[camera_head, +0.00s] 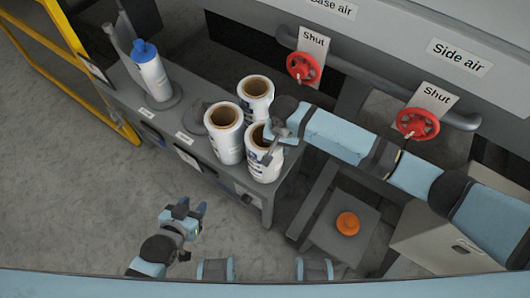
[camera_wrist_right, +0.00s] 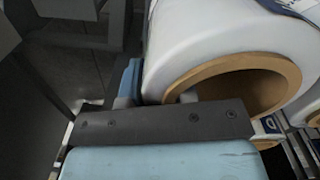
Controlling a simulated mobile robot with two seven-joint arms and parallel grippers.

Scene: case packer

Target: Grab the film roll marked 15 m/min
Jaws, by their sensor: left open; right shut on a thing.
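Three white film rolls with brown cores stand upright on a grey bench: a back roll (camera_head: 256,88), a left roll (camera_head: 224,142) and a front-right roll (camera_head: 261,168). Their speed markings are too small to read. My right gripper (camera_head: 268,138) is at the top rim of the front-right roll and shut on it. In the right wrist view that roll (camera_wrist_right: 205,40) fills the upper right, with the gripper (camera_wrist_right: 160,95) at its wall by the open core. My left gripper (camera_head: 187,208) is open and empty, low in front of the bench, apart from the rolls.
A blue-topped white bottle (camera_head: 149,70) stands at the bench's left end. Red valve wheels (camera_head: 303,67) (camera_head: 417,123) with "Shut" tags sit on a pipe behind my right arm. An orange knob (camera_head: 347,223) is on a low grey stand.

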